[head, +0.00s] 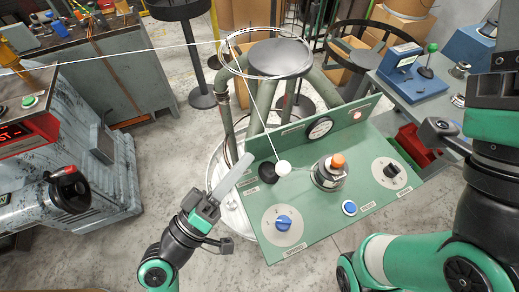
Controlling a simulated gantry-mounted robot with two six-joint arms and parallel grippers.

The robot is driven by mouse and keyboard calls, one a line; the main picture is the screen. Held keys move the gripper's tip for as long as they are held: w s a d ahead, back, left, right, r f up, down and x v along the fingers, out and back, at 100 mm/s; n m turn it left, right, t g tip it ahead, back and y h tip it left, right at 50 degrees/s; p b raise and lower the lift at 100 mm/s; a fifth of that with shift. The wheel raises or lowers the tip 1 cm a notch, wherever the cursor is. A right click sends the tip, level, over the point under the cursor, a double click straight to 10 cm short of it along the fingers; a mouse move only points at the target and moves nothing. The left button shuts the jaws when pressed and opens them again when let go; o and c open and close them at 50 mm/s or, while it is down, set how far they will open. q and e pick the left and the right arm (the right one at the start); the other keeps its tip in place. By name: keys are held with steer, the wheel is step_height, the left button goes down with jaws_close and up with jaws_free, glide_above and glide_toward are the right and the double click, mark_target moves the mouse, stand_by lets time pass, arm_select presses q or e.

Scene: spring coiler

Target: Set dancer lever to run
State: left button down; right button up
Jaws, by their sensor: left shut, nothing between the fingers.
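The green sloped control panel (325,215) stands in the middle of the head view. A small white ball knob (283,168), which looks like the dancer lever's end, sits at its upper left beside a round black base (267,173). The panel labels are too small to read. My left gripper (247,161) is shut and empty. Its pale fingers point up and right, with the tips left of the white knob and apart from it. My right arm is at the right edge; its gripper does not show.
The panel also carries a blue rotary knob (284,222), an orange-topped cylinder (337,161), a blue button (349,207), a black selector (391,170) and a gauge (320,128). Behind it stands a round dark-topped wire stand (280,58).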

arm_select(q)
steer(key=v, duration=0.5)
steer(key=shift+s, duration=0.4)
